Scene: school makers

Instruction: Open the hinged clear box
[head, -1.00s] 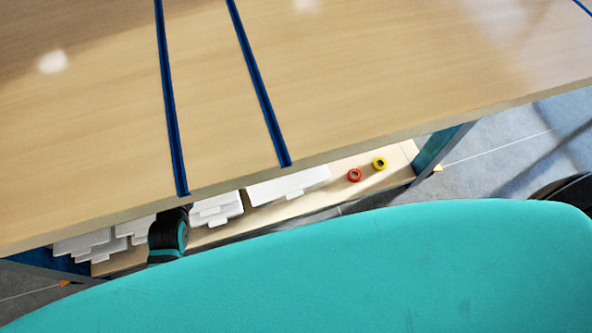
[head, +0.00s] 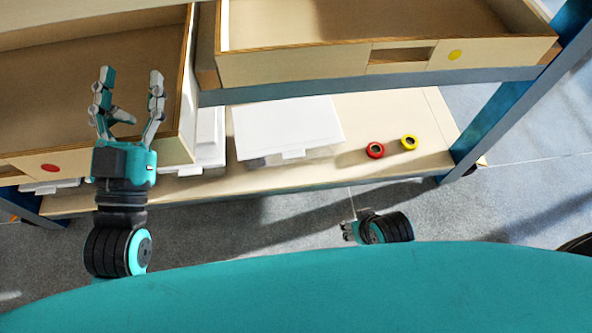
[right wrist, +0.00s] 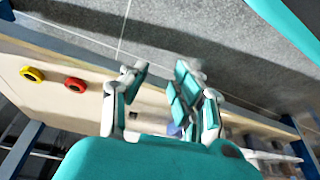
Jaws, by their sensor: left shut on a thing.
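Several boxes with white lids stand on the low shelf in the head view. The largest one in view (head: 285,125) has a latch tab at its front and a partly see-through body, with its lid down. Another box (head: 208,135) is beside it on the left, partly hidden by a drawer. I cannot tell which is the hinged clear box.
A left drawer (head: 50,55) with a red dot and a right drawer (head: 290,68) with a yellow dot stand open above the shelf (head: 440,110). A red roll (head: 375,150) and a yellow roll (head: 409,142) lie at its right. A blue leg (head: 510,95) stands right.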

